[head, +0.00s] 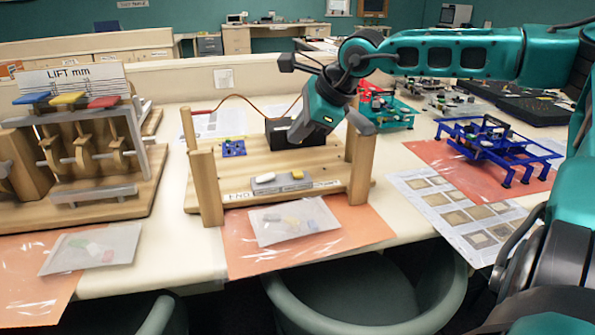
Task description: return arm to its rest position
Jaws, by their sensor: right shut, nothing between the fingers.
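My right arm reaches in from the right side of the head view, coloured teal and black. Its gripper (298,130) is above the wooden stand (205,205) in the middle of the table, in front of a black box (312,137). The gripper is shut with nothing in it. It hangs above the stand's board, and I cannot tell whether it touches the black box behind it. A grey block strip (282,186) with a white piece (265,176) on it lies at the board's front. My left gripper is not in view.
A wooden cam model with a "LIFT mm" card (70,78) stands at left. A blue frame (490,150) stands on an orange mat at right. Bags of small parts (297,221) lie along the front edge. Chairs (360,300) stand below the table.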

